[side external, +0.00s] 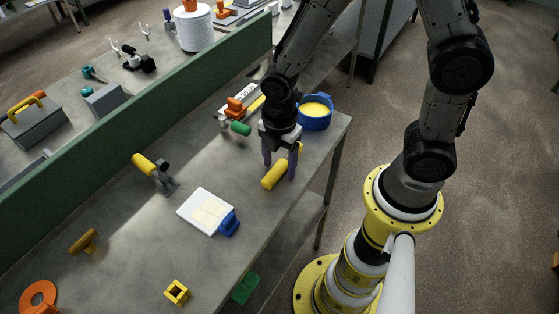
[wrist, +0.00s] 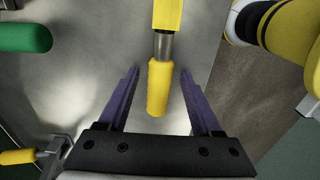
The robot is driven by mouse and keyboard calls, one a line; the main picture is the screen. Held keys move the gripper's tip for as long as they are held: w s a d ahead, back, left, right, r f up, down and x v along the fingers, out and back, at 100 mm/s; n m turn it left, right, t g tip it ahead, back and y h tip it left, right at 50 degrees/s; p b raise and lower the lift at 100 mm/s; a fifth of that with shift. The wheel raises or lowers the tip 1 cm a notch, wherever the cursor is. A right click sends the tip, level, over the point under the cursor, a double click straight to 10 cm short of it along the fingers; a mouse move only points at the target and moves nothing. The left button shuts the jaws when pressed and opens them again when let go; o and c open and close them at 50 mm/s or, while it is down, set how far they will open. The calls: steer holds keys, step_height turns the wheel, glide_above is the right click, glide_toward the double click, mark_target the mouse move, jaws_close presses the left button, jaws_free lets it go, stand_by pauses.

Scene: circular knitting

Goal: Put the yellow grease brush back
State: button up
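A yellow grease brush (side external: 274,175) lies on the grey table near its right edge. In the wrist view its yellow handle (wrist: 160,90) points toward my gripper, with a metal collar and a yellow end at the top edge of the frame. My gripper (side external: 279,170) is open and points down over the brush. In the wrist view the purple fingers of my gripper (wrist: 160,72) stand on either side of the handle with gaps to it. A blue pot (side external: 315,123) with yellow contents stands behind my gripper near the table's corner.
A green handle (side external: 240,128) and an orange tool (side external: 236,106) lie left of my gripper. A yellow-handled tool (side external: 145,164) is on a grey stand. A white pad with a blue part (side external: 205,212) lies nearer the front. A green partition (side external: 150,117) runs behind the table.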

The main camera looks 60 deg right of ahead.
mark_target(280, 165)
step_height(280, 165, up, 12)
steer(key=s+d+r+m+t, duration=0.5)
steer(key=s+m, duration=0.5)
steer(key=m, duration=0.8)
step_height(280, 165, up, 4)
steer(key=shift+s+d+f+t, duration=0.2)
steer(key=shift+s+d+t, duration=0.1)
steer(key=shift+d, duration=0.9)
steer(key=shift+c, duration=0.3)
